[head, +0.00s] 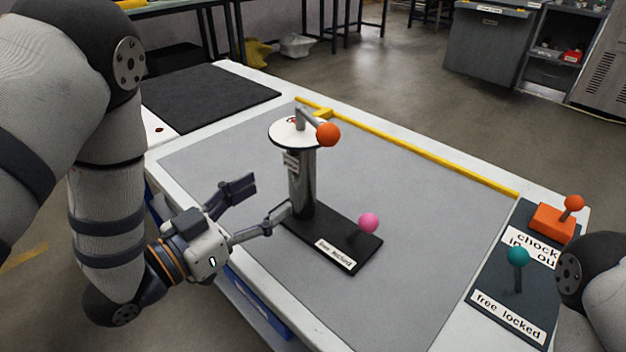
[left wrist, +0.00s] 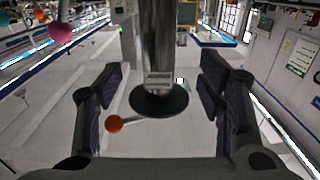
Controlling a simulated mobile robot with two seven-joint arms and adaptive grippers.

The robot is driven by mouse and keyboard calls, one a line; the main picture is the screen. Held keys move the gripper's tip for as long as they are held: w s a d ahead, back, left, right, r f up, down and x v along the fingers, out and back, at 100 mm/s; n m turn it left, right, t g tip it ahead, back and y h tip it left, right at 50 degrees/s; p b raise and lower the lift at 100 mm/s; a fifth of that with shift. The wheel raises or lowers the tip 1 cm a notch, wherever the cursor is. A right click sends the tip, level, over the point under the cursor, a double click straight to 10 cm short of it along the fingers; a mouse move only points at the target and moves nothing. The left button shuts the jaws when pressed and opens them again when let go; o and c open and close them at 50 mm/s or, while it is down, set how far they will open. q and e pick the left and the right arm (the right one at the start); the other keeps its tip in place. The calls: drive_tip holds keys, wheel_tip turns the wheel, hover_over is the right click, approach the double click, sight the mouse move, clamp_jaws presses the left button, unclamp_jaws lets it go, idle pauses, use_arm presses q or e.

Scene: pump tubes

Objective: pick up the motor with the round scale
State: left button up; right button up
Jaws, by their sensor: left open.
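The motor is a grey metal cylinder (head: 302,188) standing upright, topped by a white round scale (head: 285,133) and a crank with an orange ball (head: 328,134). It stands on the rear end of a black base plate (head: 332,244) that has a pink-ball lever (head: 368,223) and a label. In the left wrist view the cylinder (left wrist: 158,50) appears upside down, lined up between the fingers, with the dark disc (left wrist: 160,102) below. My left gripper (head: 264,201) is open, beside the cylinder on its left; contact cannot be told. My right gripper is out of view.
A yellow strip (head: 430,152) edges the far side of the grey table mat (head: 420,235). At right, a dark panel holds a teal-ball lever (head: 517,257) and an orange block with a lever (head: 553,223). A black mat (head: 210,95) lies at back left. The mat's right part is clear.

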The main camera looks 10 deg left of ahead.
sight(292, 178)
use_arm(q)
drive_tip(key=x, duration=0.9)
drive_tip(key=shift+w+d+r, duration=0.1)
drive_tip(key=shift+d+r, duration=0.1)
drive_tip(key=shift+r, duration=0.1)
clamp_jaws()
